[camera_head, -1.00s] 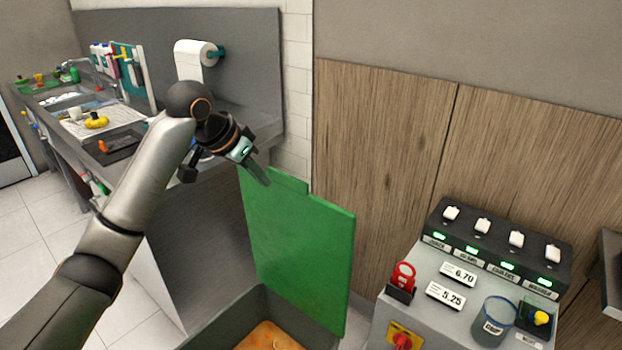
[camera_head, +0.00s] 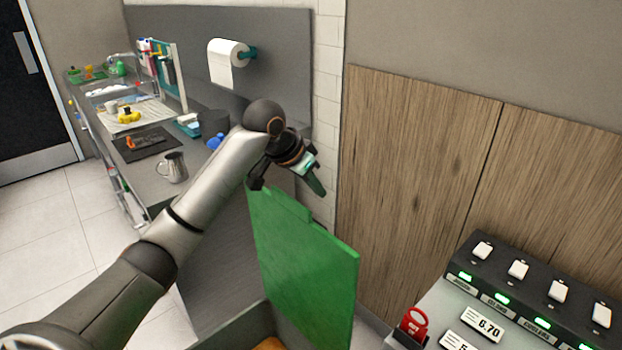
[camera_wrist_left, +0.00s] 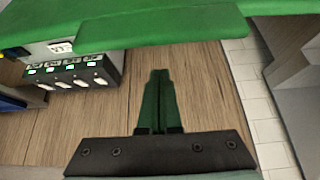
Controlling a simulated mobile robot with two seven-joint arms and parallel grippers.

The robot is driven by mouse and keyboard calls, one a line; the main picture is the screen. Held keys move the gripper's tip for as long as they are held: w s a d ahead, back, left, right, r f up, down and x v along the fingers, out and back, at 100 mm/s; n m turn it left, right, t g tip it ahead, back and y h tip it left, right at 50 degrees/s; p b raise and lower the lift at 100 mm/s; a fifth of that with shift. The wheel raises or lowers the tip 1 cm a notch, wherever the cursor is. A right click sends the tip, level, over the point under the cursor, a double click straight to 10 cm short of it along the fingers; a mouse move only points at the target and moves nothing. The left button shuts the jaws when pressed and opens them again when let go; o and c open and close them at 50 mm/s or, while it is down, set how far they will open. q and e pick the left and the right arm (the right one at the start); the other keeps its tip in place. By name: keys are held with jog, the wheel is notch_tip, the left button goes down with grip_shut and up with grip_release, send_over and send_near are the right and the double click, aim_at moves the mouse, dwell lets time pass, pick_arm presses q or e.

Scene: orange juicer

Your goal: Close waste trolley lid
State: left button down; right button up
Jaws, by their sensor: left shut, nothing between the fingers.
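The green waste trolley lid (camera_head: 305,265) stands open, close to upright, at the back of the grey trolley bin (camera_head: 235,328). Some orange contents show inside the bin at the bottom edge of the head view. My left gripper (camera_head: 318,190) is shut and empty, just above the lid's top edge and toward its wall side. In the left wrist view the shut fingers (camera_wrist_left: 159,75) point toward the green lid (camera_wrist_left: 180,22), which spans the top of the picture. I cannot tell whether the fingertips touch it. My right gripper is not in view.
A grey control machine (camera_head: 440,305) with switches and a red lock stands at the right. A counter with a metal jug (camera_head: 173,167), a cutting board and sinks runs along the left. A wood-panelled wall (camera_head: 410,170) is behind the lid. The tiled floor at left is clear.

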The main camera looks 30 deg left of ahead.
pick_arm(q)
jog(key=f, duration=0.3)
jog(key=s+f+p, duration=0.1)
jog(key=f, duration=0.1)
jog(key=shift+s+a, duration=0.1)
jog(key=shift+a, duration=0.15)
dwell(0.4)
